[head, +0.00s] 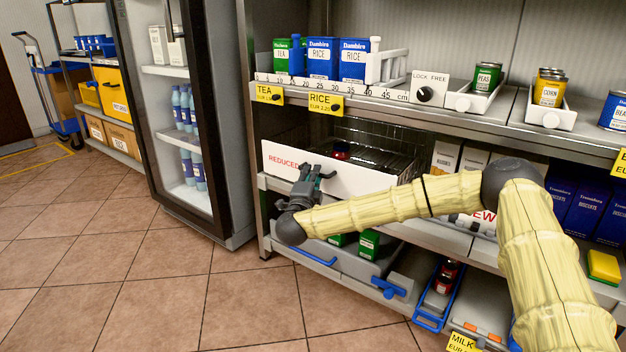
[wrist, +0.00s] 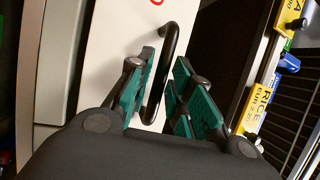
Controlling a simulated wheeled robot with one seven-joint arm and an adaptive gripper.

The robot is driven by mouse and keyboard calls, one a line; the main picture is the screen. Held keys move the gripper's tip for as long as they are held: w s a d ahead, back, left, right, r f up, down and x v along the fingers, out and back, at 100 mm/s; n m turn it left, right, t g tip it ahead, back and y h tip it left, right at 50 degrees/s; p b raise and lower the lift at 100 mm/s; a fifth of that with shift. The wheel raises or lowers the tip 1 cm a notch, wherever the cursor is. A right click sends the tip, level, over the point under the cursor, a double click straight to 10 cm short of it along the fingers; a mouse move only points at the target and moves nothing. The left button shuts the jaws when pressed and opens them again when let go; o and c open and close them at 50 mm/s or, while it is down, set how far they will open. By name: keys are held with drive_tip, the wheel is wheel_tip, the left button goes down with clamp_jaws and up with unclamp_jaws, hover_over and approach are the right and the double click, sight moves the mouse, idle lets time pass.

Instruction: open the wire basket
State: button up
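The wire basket (head: 385,158) sits on the shelf below the rice and tea, with dark wire sides and a white front panel (head: 276,160) marked REDUCED. A jar with a red lid (head: 341,150) is inside. My gripper (head: 314,172) is at the front panel and hides part of it. In the wrist view, the black bar handle (wrist: 169,45) on the white panel (wrist: 112,40) runs between the green-padded fingers of my gripper (wrist: 160,90). The fingers are apart, with a gap on the right side of the handle. Contact with the left finger is unclear.
A ruler rail and yellow price tags (head: 325,103) edge the shelf above. A lower tray with a blue handle (head: 316,252) and green boxes (head: 368,243) lies below. A glass-door fridge (head: 172,110) stands left. The tiled floor (head: 150,290) in front is clear.

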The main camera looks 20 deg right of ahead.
drive_tip(key=shift+w+d+r, duration=0.1)
drive_tip(key=shift+w+d, duration=0.25)
drive_tip(key=shift+w, duration=0.25)
drive_tip(key=shift+c, duration=0.3)
clamp_jaws()
